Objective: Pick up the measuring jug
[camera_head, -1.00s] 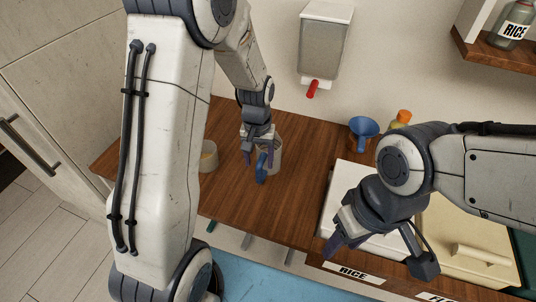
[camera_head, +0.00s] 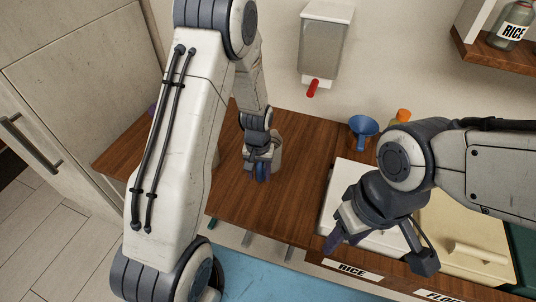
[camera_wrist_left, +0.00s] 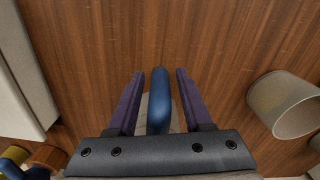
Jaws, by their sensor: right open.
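The measuring jug (camera_head: 277,157) stands on the wooden counter, mostly hidden behind my left gripper (camera_head: 262,172). In the left wrist view its blue handle (camera_wrist_left: 160,98) lies between the two purple fingers of the left gripper (camera_wrist_left: 160,76). A gap shows on each side of the handle, so the gripper is open around it and not closed on it. Part of the jug's pale body (camera_wrist_left: 145,108) shows behind the handle. My right gripper (camera_head: 342,232) is open and empty, above the front of the white bin.
A pale cup (camera_wrist_left: 283,104) stands to one side of the jug. A white bin (camera_head: 350,180) and a cream bin (camera_head: 455,225) stand at the right. A blue funnel (camera_head: 363,130) is behind them. A dispenser with a red tap (camera_head: 313,88) hangs on the wall.

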